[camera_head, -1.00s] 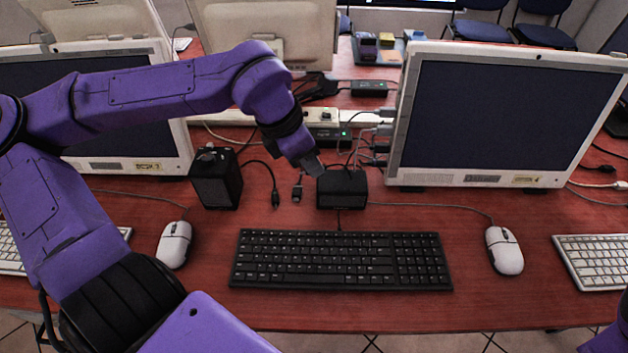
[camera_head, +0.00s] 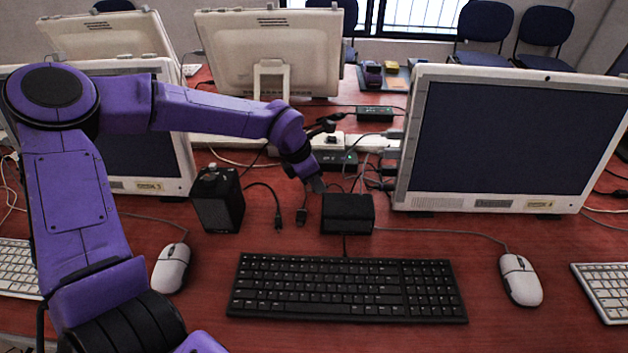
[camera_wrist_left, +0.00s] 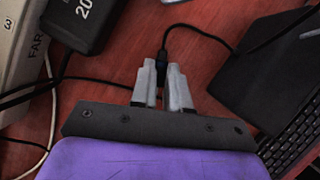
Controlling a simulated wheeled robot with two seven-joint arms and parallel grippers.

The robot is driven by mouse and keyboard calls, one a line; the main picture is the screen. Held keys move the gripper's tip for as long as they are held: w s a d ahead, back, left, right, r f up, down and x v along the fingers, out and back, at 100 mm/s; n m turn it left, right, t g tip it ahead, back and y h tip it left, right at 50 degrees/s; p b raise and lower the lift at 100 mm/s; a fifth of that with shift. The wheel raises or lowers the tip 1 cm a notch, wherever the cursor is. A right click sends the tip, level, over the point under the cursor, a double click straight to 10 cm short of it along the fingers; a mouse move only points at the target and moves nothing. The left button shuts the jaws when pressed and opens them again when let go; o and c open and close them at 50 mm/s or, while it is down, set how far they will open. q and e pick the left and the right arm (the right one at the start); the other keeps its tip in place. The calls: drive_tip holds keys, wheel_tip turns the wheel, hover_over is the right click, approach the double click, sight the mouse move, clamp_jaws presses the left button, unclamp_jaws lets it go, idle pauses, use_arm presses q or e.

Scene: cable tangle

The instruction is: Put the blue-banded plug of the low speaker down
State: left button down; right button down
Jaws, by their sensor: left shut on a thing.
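The low speaker (camera_head: 347,214) is a low black box behind the keyboard; in the left wrist view a black box (camera_wrist_left: 262,75), seemingly this speaker, is at the right. My left gripper (camera_head: 317,186) is just behind and left of it. In the wrist view my left gripper (camera_wrist_left: 163,85) is shut on a small black plug (camera_wrist_left: 162,63), whose thin black cable curves off toward the box. No blue band can be made out on it. Its height above the table is unclear. Two dark cable ends, one (camera_head: 279,219) and another (camera_head: 301,216), lie left of the speaker. My right gripper is not in view.
A taller black speaker (camera_head: 218,200) stands at the left. A power strip (camera_head: 335,158) and cables lie behind my gripper. A black keyboard (camera_head: 345,288) and white mice (camera_head: 520,279) are in front. A monitor (camera_head: 515,140) stands at the right.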

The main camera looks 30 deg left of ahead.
use_arm(q)
drive_tip(key=shift+s+f, duration=0.1)
drive_tip(key=c, duration=1.1)
unclamp_jaws()
drive_tip(key=p+v, duration=0.6)
drive_tip(key=v, duration=0.6)
drive_tip(key=shift+r+p, duration=0.2)
drive_tip(key=shift+p, duration=0.1)
